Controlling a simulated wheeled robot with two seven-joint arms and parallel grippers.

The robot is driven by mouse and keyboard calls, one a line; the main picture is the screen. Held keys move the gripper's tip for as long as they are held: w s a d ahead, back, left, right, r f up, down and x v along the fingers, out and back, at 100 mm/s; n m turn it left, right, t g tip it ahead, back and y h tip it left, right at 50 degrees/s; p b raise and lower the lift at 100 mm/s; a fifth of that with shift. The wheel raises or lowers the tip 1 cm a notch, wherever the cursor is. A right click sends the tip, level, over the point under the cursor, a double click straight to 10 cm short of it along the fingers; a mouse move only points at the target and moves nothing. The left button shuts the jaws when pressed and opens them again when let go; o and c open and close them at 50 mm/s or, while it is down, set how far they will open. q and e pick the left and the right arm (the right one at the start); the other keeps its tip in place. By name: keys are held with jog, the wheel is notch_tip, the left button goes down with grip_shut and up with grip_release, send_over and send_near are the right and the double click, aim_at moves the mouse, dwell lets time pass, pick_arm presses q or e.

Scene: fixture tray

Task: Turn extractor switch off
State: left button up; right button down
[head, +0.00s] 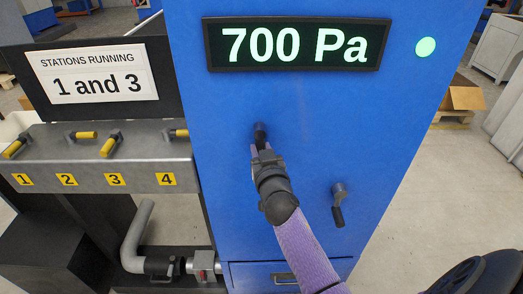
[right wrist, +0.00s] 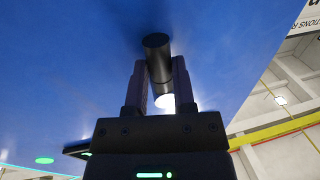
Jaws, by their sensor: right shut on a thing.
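The blue extractor cabinet (head: 225,110) fills the middle of the head view. A dark switch handle (head: 260,128) stands out from its front, and it also shows in the right wrist view (right wrist: 155,48). My right gripper (head: 262,150) is shut on this handle; in the right wrist view its two fingers (right wrist: 160,80) lie on either side of it. A second dark handle (head: 338,208) sits lower right on the cabinet, free and pointing down. The display (head: 297,45) reads 700 Pa, and a round green lamp (head: 426,47) is lit. My left gripper is not in view.
A sign (head: 92,75) reads "STATIONS RUNNING 1 and 3". Below it, a grey panel (head: 135,150) carries yellow levers over labels 1 to 3 and 4; levers 1 and 3 are slanted. A grey pipe (head: 135,235) and a drawer (head: 250,275) are low down.

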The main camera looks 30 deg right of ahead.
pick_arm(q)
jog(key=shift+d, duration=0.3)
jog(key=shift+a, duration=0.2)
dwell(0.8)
